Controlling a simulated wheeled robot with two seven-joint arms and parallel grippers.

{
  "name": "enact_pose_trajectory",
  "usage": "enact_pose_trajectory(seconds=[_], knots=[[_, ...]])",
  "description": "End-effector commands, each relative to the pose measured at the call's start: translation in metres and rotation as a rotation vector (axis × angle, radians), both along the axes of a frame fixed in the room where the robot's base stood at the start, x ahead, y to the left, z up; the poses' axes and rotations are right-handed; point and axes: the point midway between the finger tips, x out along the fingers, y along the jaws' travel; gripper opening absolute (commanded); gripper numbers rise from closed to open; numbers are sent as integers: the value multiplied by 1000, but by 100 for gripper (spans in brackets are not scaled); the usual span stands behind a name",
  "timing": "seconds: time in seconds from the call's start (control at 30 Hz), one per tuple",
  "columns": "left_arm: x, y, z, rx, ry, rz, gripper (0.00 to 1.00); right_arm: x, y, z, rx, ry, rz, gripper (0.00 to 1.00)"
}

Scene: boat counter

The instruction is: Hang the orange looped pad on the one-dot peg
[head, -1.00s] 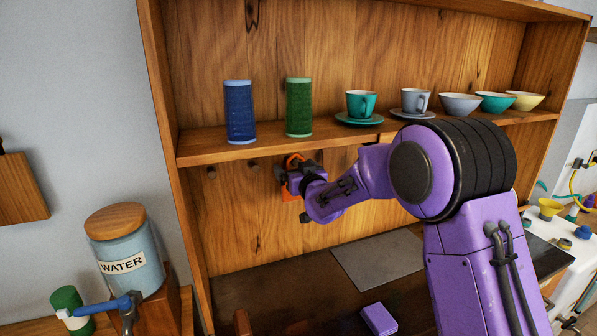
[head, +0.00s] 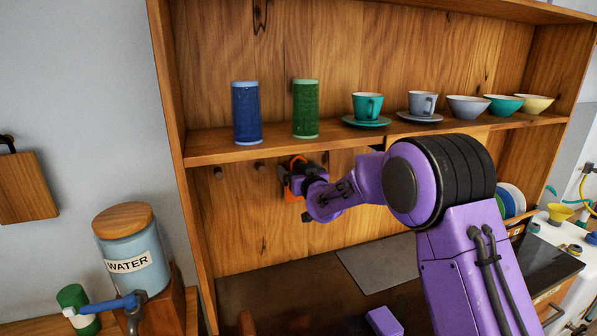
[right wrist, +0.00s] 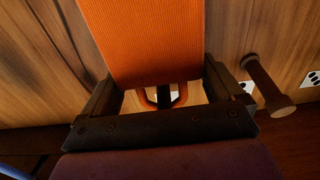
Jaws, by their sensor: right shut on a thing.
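My right gripper (head: 297,176) is at the pegs under the shelf, shut on the orange looped pad (head: 291,190), most of which the gripper hides in the head view. In the right wrist view the orange pad (right wrist: 145,38) stretches up from between the jaws, with its loop (right wrist: 150,98) near the gripper. A dark peg-like shape (right wrist: 166,93) shows within the loop's outline; I cannot tell whether the loop is around it. A white label behind is mostly hidden, so its dots cannot be read. My left gripper is not in view.
Two bare wooden pegs, one (head: 259,166) nearer the gripper and one (head: 218,173) further left, stick out under the shelf (head: 230,152). The nearer peg also shows in the wrist view (right wrist: 268,86). Cups, bowls and tumblers stand above. A purple block (head: 384,321) lies on the counter.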

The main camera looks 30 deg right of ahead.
Motion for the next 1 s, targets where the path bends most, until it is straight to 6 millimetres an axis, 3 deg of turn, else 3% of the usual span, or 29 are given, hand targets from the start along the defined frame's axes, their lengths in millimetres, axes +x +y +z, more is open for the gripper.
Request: enact_pose_trajectory(seconds=[0.17,0.2,0.53,0.8,1.0], knots=[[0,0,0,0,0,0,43,0,0,0,0,0,0,64],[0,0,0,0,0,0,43,0,0,0,0,0,0,100],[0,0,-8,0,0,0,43,-8,2,-3,0,0,0,100],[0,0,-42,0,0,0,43,-69,17,-5,-1,-3,1,100],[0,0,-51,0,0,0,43,-98,24,-2,0,-1,0,100]])
